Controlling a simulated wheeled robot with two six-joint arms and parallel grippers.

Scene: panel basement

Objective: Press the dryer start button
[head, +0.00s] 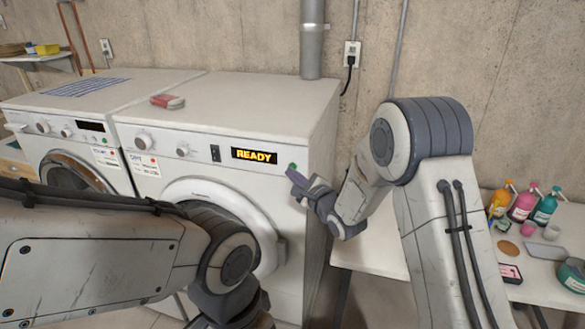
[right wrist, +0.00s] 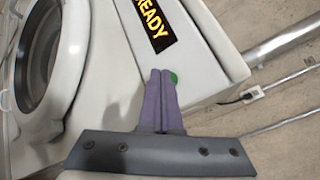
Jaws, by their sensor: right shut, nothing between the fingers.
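The dryer (head: 225,107) is the white machine on the right of the pair, with a lit display (head: 254,156) reading READY. Its green start button (head: 292,167) is at the right end of the front panel. My right gripper (head: 291,174) is shut and empty, its purple fingertips just below the button. In the right wrist view the closed fingertips (right wrist: 160,76) partly cover the green button (right wrist: 174,78); I cannot tell whether they touch it. My left arm crosses the lower left of the head view; its gripper is out of frame.
A washer (head: 60,125) stands left of the dryer. A red object (head: 167,101) lies on the dryer top. A white table (head: 375,245) on the right holds bottles (head: 523,203) and small items. A metal duct (head: 312,40) rises behind the dryer.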

